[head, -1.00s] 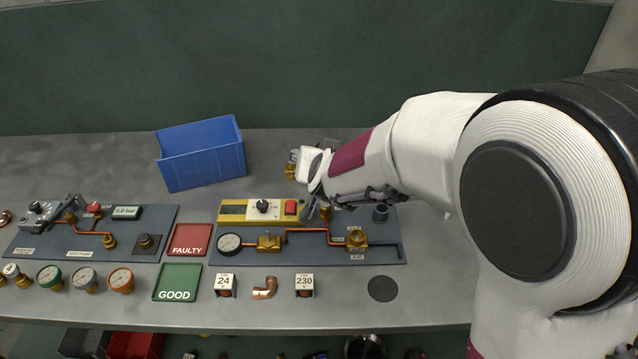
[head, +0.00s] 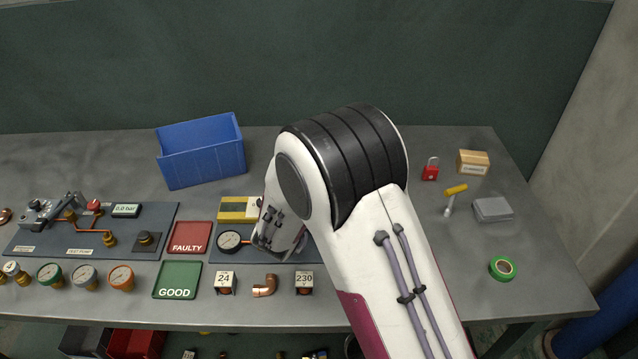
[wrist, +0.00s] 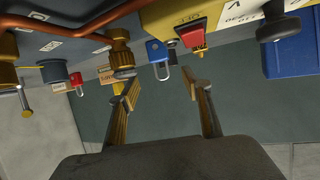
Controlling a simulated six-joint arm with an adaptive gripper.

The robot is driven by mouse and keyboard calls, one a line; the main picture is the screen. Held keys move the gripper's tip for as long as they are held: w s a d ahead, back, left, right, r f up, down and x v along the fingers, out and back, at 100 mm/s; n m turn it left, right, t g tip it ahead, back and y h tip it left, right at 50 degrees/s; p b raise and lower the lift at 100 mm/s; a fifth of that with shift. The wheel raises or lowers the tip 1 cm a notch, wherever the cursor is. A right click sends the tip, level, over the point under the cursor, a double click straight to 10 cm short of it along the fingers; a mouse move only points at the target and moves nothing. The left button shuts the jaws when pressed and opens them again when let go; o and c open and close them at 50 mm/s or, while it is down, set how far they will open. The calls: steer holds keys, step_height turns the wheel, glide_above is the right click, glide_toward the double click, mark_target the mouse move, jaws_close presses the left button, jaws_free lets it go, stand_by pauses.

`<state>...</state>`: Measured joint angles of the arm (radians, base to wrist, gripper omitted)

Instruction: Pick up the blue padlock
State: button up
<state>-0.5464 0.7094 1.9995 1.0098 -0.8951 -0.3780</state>
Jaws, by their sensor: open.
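The blue padlock (wrist: 157,53) shows in the wrist view, its shackle pointing down in the picture. It is just above the gap between my fingertips in the picture, beside the red switch of the yellow unit. My gripper (wrist: 165,86) is open and empty, with one finger on either side of the gap; neither finger visibly grips the padlock. In the head view, my arm covers this area and the blue padlock is hidden.
The yellow unit (wrist: 215,18) with its red switch (wrist: 193,36) and a brass fitting (wrist: 120,45) crowd around the padlock. A red padlock (head: 430,172) stands at the right of the bench. A blue bin (head: 205,160) stands at the back left.

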steer(key=shift+f, duration=0.35)
steer(key=shift+d, duration=0.1)
steer(key=shift+w+d+f, duration=0.15)
steer(key=shift+w+f, duration=0.1)
steer(key=shift+w, duration=0.25)
steer(key=shift+w+d+f, duration=0.1)
steer(key=shift+w+f, duration=0.15)
steer(key=shift+w, duration=0.4)
steer(key=shift+r+x, duration=0.15)
steer(key=shift+x, duration=1.15)
steer(key=shift+r+x, duration=0.15)
steer(key=shift+x, duration=1.1)
steer(key=shift+w, duration=0.2)
steer(key=c, duration=1.3)
